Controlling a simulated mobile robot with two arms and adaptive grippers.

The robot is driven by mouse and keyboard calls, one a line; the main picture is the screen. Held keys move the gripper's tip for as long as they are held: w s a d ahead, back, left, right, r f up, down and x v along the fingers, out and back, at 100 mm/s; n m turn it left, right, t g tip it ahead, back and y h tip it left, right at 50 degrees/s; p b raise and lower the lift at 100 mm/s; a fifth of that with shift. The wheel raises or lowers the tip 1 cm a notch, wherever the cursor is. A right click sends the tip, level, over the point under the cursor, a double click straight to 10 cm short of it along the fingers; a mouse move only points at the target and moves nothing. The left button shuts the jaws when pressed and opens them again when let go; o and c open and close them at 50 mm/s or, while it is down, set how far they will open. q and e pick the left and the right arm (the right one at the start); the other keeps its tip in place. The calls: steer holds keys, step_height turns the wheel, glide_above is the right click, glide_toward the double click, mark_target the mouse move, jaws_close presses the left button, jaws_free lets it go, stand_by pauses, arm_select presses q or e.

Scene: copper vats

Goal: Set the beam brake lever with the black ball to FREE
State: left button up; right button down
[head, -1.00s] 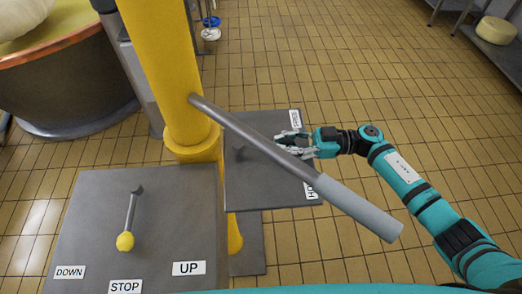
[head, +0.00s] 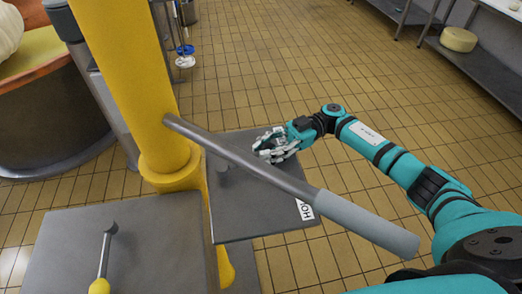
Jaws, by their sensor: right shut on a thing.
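The brake panel (head: 245,222) is a grey plate beside the yellow column, with a partly covered HOLD label (head: 304,209) at its near right. The FREE label is out of sight, apparently behind my right gripper. A short grey pivot (head: 222,166) of the beam brake lever shows on the panel. My right gripper (head: 268,148) is shut at the panel's far right edge, apparently around the lever's ball end. My left gripper is not in view.
A thick grey bar with a pale grip (head: 366,222) slopes from the yellow column (head: 125,70) across the panel, close in front of my gripper. A second panel (head: 150,245) with a yellow-ball lever (head: 101,270) stands at lower left. Tiled floor is free beyond.

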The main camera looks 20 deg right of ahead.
steer(key=shift+w+d+r, duration=0.1)
steer(key=shift+d+r, duration=0.05)
steer(key=shift+d, duration=0.05)
steer(key=c, duration=1.4)
jaws_free()
steer(key=shift+c, duration=0.2)
steer(key=o, duration=0.4)
steer(key=shift+d, duration=0.2)
steer(key=shift+o, duration=0.3)
steer(key=shift+a, duration=0.2)
steer(key=shift+d, duration=0.15)
steer(key=w+d, duration=0.2)
steer(key=d, duration=0.9)
steer(key=shift+d, duration=0.35)
